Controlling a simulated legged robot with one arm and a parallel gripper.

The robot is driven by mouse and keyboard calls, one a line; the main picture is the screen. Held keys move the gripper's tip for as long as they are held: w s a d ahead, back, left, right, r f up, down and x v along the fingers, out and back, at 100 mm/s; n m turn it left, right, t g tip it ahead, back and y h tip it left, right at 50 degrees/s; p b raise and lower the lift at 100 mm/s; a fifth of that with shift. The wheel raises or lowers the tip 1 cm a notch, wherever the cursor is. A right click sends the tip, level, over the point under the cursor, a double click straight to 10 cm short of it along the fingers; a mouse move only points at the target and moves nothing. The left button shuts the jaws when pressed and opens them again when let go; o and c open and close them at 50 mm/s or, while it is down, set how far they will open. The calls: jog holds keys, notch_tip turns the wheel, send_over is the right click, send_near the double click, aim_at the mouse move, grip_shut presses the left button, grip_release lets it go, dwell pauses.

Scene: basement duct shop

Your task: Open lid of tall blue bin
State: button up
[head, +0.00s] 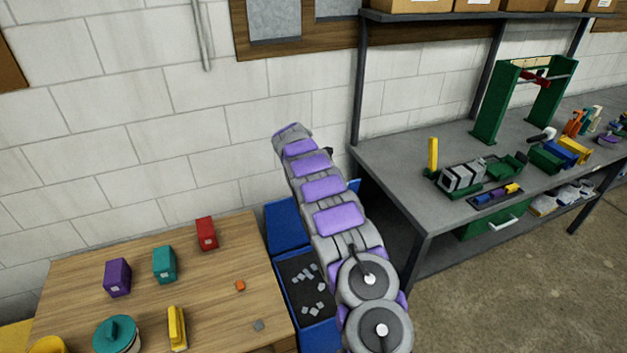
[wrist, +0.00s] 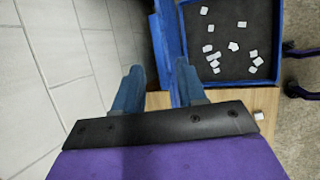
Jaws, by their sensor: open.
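The tall blue bin (head: 291,309) stands between the wooden table and the grey workbench. Its top is open, and small pale pieces lie on its dark inside. Its blue lid (head: 284,228) stands raised at the wall side, partly hidden behind my arm. In the wrist view the bin's rim (wrist: 232,82) is at upper right, and the lid (wrist: 166,38) shows nearly edge-on left of it. My gripper (wrist: 157,85) is open, its blue fingers apart. The right finger overlaps the lower end of the lid in the picture; I cannot tell whether they touch.
The wooden table (head: 220,295) on the left holds purple, teal and red boxes, a teal lidded pot and a yellow object. The grey workbench (head: 395,160) on the right carries a green frame (head: 490,105) and tools. A block wall stands behind; open floor lies at lower right.

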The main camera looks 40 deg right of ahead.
jog(key=v, duration=1)
jog(key=shift+p, duration=0.3)
jog(key=s+a+r+m+g+y+b, duration=0.15)
jog(key=s+a+r+m, duration=0.25)
jog(key=s+a, duration=0.6)
jog(key=s+a+r+m+g+b, duration=0.1)
jog(key=s+a+r+m+b, duration=0.15)
jog(key=s+a+m, duration=0.7)
jog(key=s+a+f+y, duration=0.1)
jog(key=s+a, duration=0.3)
jog(key=s, duration=0.7)
jog(key=s+a+f+g+y+b, duration=0.1)
jog(key=s+a+f, duration=0.2)
jog(key=s, duration=0.8)
jog(key=s+a+f+m+y+b, duration=0.1)
jog(key=s+a+f, duration=0.1)
jog(key=s+a, duration=0.5)
jog(key=s, duration=0.4)
jog(key=shift+f+g+y, duration=0.25)
jog(key=shift+g+y, duration=0.1)
